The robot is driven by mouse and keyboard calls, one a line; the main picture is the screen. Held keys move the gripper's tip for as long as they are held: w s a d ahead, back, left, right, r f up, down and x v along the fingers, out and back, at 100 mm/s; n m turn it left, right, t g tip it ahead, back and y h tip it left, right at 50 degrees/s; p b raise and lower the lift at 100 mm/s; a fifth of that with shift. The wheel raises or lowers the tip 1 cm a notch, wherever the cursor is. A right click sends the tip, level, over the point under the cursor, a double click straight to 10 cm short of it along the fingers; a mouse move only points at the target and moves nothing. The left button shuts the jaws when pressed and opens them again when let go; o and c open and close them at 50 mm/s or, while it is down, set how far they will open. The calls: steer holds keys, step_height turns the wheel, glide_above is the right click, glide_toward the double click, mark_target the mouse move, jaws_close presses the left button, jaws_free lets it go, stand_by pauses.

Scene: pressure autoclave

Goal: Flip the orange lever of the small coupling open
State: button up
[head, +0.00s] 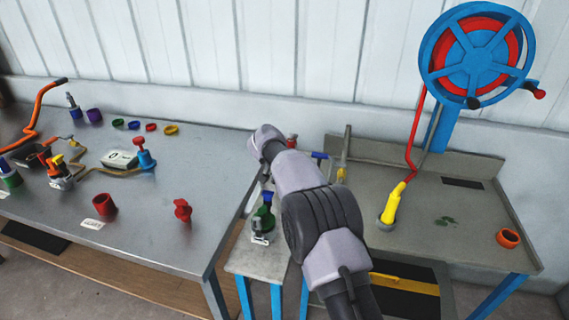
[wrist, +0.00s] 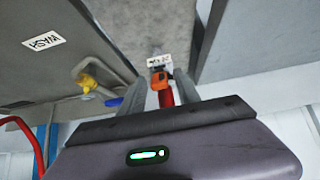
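In the wrist view, the orange lever (wrist: 159,80) of the small coupling shows between the fingers of my gripper (wrist: 163,77). A red part (wrist: 165,98) adjoins it, and a small white label (wrist: 160,61) lies just beyond. My gripper is open, with one finger on each side of the orange part. I cannot tell whether either finger touches it. In the head view my arm hides the orange lever. A small red part (head: 292,141) shows just behind my wrist there.
A narrow stand (head: 242,262) holds a green fitting (head: 264,217). Left is a metal workbench (head: 150,210) with several fittings. Right is a sink table (head: 450,230) under a blue hose reel (head: 436,45). A yellow valve (wrist: 87,82) and blue handle (wrist: 113,102) are near my gripper.

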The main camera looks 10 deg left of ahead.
steer(key=shift+s+r, duration=0.1)
steer(key=p+v, duration=0.2)
steer(key=v, duration=1.5)
steer(key=shift+p, duration=0.3)
steer(key=shift+r, duration=0.15)
